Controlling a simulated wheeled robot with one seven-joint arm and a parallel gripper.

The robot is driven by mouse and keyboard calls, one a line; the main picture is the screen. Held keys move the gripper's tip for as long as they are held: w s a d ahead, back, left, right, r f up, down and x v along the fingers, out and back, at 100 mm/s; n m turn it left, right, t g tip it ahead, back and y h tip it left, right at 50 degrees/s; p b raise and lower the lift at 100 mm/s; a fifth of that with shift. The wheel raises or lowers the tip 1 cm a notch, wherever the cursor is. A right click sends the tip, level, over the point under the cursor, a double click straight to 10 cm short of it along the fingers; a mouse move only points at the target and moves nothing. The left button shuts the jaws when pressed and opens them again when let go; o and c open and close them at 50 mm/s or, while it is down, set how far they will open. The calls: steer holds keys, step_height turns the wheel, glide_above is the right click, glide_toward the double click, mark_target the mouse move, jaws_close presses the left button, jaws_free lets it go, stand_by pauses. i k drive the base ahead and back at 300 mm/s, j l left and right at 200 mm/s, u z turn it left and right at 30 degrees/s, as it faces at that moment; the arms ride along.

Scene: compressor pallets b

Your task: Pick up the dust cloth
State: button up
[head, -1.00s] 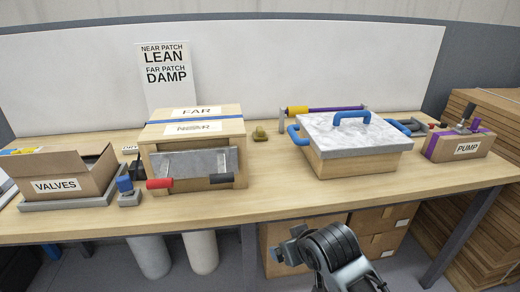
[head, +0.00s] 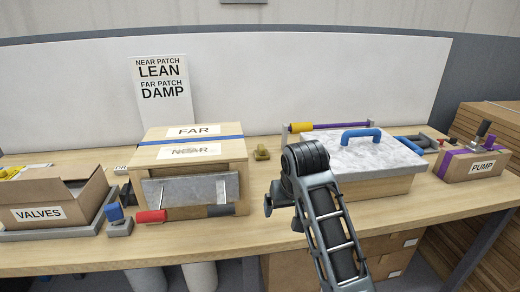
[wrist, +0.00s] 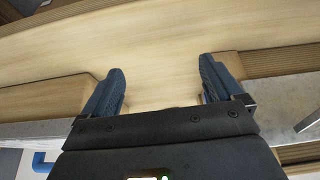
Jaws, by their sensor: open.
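I cannot make out a dust cloth for certain. A small olive-yellow lump (head: 261,153) lies on the workbench (head: 262,232) between the FAR/NEAR box and the grey-topped box; I cannot tell whether it is cloth. My gripper (wrist: 163,82) is open in the wrist view, with blue ridged fingers apart and only bare wood visible between them. In the head view my arm reaches over the bench's front edge, left of the grey-topped box, and the fingers cannot be made out clearly.
The wooden FAR/NEAR box (head: 194,152) has a slanted grey plate and a red-ended bar in front. A VALVES carton (head: 48,207) stands left and a PUMP box (head: 474,168) right. A sign (head: 161,92) leans behind.

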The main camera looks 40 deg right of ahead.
mark_target(261, 154)
steer(key=i+l, duration=1.05)
